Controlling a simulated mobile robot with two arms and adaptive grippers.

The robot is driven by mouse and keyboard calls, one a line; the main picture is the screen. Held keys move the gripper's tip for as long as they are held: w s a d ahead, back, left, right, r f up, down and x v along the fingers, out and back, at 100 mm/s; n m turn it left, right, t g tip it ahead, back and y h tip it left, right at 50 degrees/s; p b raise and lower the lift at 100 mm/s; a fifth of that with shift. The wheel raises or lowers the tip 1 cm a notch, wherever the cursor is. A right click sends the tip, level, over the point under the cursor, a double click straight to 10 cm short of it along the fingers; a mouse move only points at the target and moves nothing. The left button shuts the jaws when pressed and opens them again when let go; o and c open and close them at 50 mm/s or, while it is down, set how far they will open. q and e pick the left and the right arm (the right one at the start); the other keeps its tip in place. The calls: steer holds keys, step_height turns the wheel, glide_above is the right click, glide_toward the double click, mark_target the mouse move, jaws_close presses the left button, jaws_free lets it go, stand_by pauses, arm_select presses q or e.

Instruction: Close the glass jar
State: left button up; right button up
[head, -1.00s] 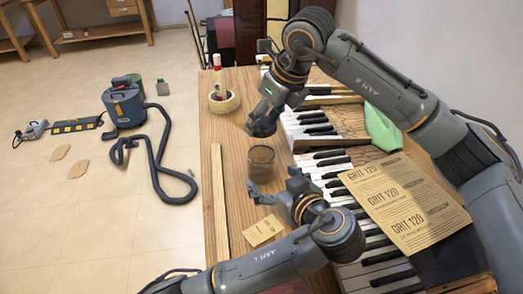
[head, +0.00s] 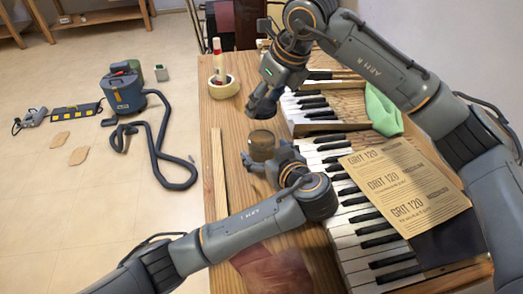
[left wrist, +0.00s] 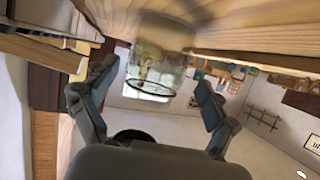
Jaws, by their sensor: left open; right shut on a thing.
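The glass jar (head: 262,146) stands upright on the wooden bench near its left edge, beside the piano keys. My left gripper (head: 265,159) is open and low at the jar's near side, its fingers spread towards it. In the left wrist view, the picture is turned over: the jar (left wrist: 155,65) shows between the open fingers (left wrist: 150,102), with its dark round rim towards the bottom. My right gripper (head: 262,103) is shut on a dark thing, probably the lid, held above and behind the jar. That thing is mostly hidden by the fingers.
A wood strip (head: 218,175) lies along the left edge. Piano keys (head: 350,205), grit sandpaper (head: 400,190) and a green cloth (head: 382,110) fill the right. A reddish sheet (head: 275,270) lies in front.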

arm_select(q)
steer(key=shift+x, duration=2.15)
steer(key=c, duration=1.6)
steer(key=shift+f, duration=0.1)
steer(key=shift+c, duration=0.2)
arm_select(e)
glide_above(258, 136)
steer(key=s+d, duration=0.1)
steer(key=shift+d+f, duration=0.15)
steer(key=shift+f, duration=2.3)
steer(key=shift+s, duration=0.1)
steer(key=shift+f, duration=0.9)
arm_select(q)
steer(key=shift+s, duration=0.1)
arm_select(e)
steer(key=shift+f, duration=0.55)
